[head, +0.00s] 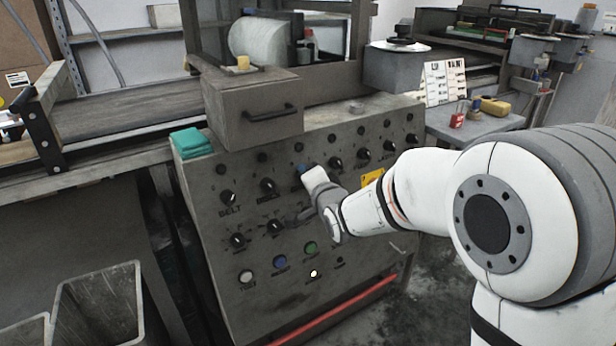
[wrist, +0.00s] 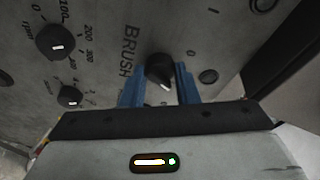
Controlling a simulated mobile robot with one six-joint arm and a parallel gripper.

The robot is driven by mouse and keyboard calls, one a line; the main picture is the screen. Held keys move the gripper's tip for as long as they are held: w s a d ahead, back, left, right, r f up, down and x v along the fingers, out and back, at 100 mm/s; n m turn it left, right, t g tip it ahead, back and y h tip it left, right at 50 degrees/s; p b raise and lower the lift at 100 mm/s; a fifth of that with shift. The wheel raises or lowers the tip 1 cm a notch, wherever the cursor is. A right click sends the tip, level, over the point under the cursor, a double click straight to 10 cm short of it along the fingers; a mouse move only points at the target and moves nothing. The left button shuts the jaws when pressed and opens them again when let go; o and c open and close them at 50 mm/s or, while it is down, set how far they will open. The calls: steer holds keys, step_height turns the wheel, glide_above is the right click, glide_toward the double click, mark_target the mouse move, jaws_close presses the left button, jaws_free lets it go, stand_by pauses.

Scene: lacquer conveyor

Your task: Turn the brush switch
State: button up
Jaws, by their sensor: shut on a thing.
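The brush switch (wrist: 158,70) is a black knob with a white pointer mark, set in the grey panel next to the printed word BRUSH. In the wrist view it sits between the two blue fingers of my gripper (wrist: 160,80), which is shut on it. The white mark points toward the bottom of the wrist picture, slightly right. In the head view my gripper (head: 303,174) is at the upper row of knobs on the panel, and its body hides the brush switch there.
The control panel (head: 215,262) carries other knobs close by, including the belt knob (head: 228,197). Coloured buttons, such as the green one (head: 310,248), sit below my gripper. A drawer box (head: 243,95) with a handle stands above the panel. A teal cloth (head: 191,142) lies at its top left.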

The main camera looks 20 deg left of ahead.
stand_by(0.5)
steer(key=o, duration=1)
steer(key=shift+c, duration=0.2)
steer(key=p+v, duration=0.1)
steer(key=v, duration=0.7)
